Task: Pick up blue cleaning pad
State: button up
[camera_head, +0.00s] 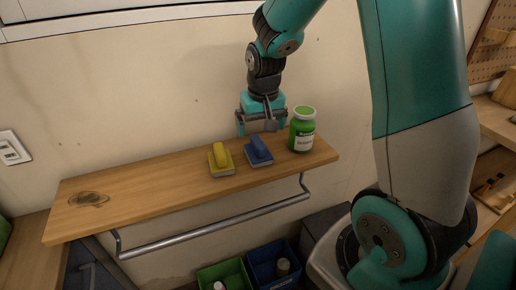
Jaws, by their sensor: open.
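The blue cleaning pad (259,152) has a raised blue handle and a pale underside. It lies on the wooden shelf (150,185), right of its middle. My gripper (262,132) points down with its fingers apart, open and empty. It is just above and behind the blue pad in the picture. I cannot tell the exact gap between the fingertips and the handle.
A yellow cleaning pad (221,159) lies close left of the blue one. A metal rail (215,228) runs below the shelf's front edge. Green (224,274) and blue (272,265) bins stand lower down.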

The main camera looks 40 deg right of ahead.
aim_at(258, 141)
jog(key=f, duration=0.2)
jog(key=w+f+p, duration=0.1)
jog(key=f, duration=0.5)
jog(key=shift+w+d+f+p, duration=0.2)
jog(key=shift+w+p, duration=0.1)
jog(key=shift+p, duration=0.1)
jog(key=shift+c, duration=0.5)
jog(key=c, duration=0.9)
